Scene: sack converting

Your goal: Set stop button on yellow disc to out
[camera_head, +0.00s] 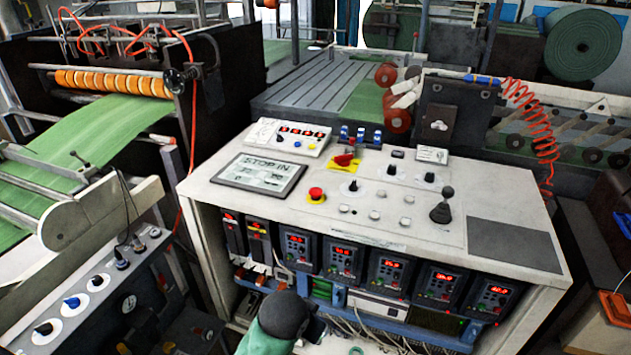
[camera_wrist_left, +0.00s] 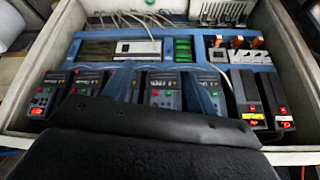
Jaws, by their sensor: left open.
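The stop button (camera_head: 316,192) is a red mushroom head on a round yellow disc (camera_head: 317,201). It sits on the white console top, just right of the display screen (camera_head: 259,174), which reads "STOP IN". My left gripper (camera_head: 316,328) is low in front of the console's open drive bay, below and apart from the button. In the head view its fingers are small and dark. In the left wrist view its dark body (camera_wrist_left: 140,140) fills the lower middle, with nothing seen held; the button is not visible there. My right gripper is not in view.
A red rotary switch (camera_head: 344,159) on a yellow plate stands behind the button. A black joystick (camera_head: 442,208) and several small knobs stand to the right. The console's front edge overhangs drives with red displays (camera_head: 391,271). Free air lies above the button.

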